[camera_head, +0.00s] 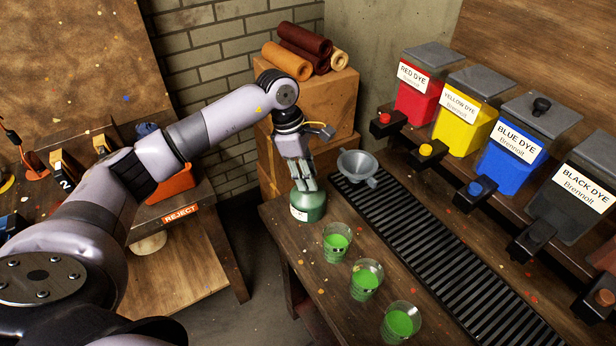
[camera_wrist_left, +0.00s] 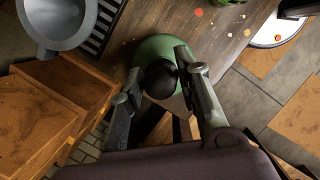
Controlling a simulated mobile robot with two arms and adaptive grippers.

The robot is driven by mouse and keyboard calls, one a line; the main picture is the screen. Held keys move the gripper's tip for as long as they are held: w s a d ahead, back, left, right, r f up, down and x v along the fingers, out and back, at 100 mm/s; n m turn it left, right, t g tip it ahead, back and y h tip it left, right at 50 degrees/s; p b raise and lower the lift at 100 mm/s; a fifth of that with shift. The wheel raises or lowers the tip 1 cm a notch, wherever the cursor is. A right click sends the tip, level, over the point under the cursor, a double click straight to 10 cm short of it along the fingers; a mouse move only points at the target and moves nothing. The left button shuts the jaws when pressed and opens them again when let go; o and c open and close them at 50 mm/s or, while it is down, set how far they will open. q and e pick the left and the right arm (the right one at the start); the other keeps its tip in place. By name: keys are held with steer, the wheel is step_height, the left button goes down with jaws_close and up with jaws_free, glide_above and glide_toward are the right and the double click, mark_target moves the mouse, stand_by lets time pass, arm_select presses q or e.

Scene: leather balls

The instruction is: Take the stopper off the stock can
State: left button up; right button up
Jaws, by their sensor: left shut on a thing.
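The stock can (camera_head: 309,209) is a small green can with a pale label, standing at the left end of the wooden bench. My left gripper (camera_head: 305,185) points down over its top and hides the stopper in the head view. In the left wrist view, the round black stopper (camera_wrist_left: 160,78) lies between my left fingers, over the green can (camera_wrist_left: 150,50). My left gripper is shut on the stopper. I cannot tell whether the stopper is still seated in the neck. My right gripper is out of view.
A grey funnel (camera_head: 358,166) stands right behind the can. Three cups of green liquid (camera_head: 337,242) line the bench's front. A slatted drain (camera_head: 440,240) runs below the red, yellow, blue and black dye dispensers (camera_head: 515,140). Cardboard boxes (camera_head: 335,105) stand behind my left gripper.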

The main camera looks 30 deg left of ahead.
arm_select(q)
steer(key=shift+c, duration=0.6)
steer(key=shift+w+r, duration=0.1)
steer(key=shift+r, duration=0.4)
step_height(320, 180, up, 19)
steer(key=b, duration=0.4)
